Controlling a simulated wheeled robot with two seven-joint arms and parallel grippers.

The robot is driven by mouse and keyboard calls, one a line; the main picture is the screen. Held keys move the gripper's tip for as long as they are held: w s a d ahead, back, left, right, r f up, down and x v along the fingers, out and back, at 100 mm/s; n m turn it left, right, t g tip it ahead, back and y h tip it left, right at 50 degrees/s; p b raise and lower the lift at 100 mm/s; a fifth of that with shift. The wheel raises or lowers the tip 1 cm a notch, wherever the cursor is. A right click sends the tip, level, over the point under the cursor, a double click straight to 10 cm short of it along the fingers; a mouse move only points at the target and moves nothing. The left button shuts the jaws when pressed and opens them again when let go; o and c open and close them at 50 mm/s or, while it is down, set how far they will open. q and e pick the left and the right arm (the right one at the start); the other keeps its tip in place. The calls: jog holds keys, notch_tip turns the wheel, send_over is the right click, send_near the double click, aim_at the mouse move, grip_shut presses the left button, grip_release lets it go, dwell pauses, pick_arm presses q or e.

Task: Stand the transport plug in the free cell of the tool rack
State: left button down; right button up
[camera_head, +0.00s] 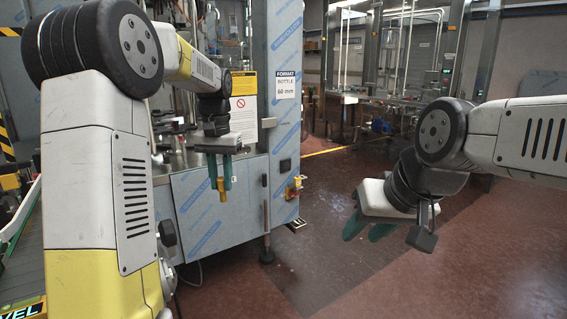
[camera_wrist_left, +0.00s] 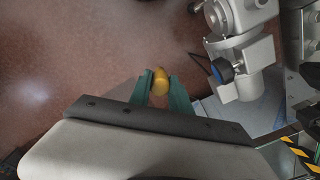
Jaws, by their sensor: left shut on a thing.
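My left gripper (camera_head: 220,178) hangs fingers down in front of the film-wrapped machine. It is shut on the yellow transport plug (camera_head: 222,194), whose lower end shows below the green fingertips. In the left wrist view the plug's rounded yellow end (camera_wrist_left: 160,82) sits between the two green fingers (camera_wrist_left: 161,92), with reddish floor behind it. My right gripper (camera_head: 369,230) is on the right, over open floor, with its green fingers apart and nothing seen between them. I cannot make out the tool rack or its free cell in either view.
The machine's blue-and-white wrapped front (camera_head: 215,210) stands close behind the left gripper, with a metal deck (camera_head: 185,158) above it. A wrapped post bears a format sign (camera_head: 286,85). A conveyor (camera_head: 28,255) runs along the left edge. The reddish floor (camera_head: 320,250) at centre is clear.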

pick_arm(q)
jog(key=s+f+n, duration=0.1)
jog(key=s+f, duration=0.1)
jog(key=f, duration=1.1)
jog(key=s+d+f+n, duration=0.1)
jog(key=s+f, duration=0.2)
jog(key=f, duration=1)
jog(key=shift+s+f, duration=0.15)
jog(key=shift+s, duration=0.1)
